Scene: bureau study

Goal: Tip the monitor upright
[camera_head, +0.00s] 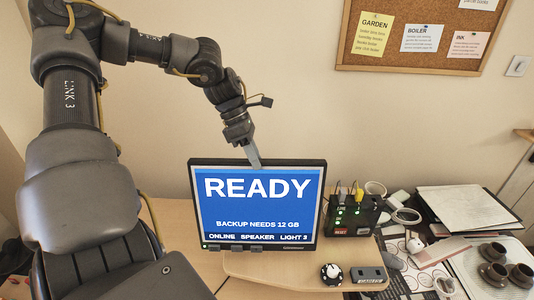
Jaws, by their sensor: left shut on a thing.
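The monitor (257,207) stands on the desk in the middle of the head view. Its blue screen faces me and reads "READY", with "BACKUP NEEDS 12 GB" and a row "ONLINE SPEAKER LIGHT 3" below. It looks upright or close to it; a slight tilt I cannot judge. My left gripper (252,158) is at the top edge of the monitor, shut on that edge, with its fingers coming down from above. The monitor's back and its stand are hidden. My right gripper is not in view.
A black box with green lights (352,214) stands right of the monitor. A knob (331,273) and a small switch block (368,275) lie in front. Papers, a white mouse and cups on a tray (467,265) crowd the right. A cork board (412,38) hangs behind.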

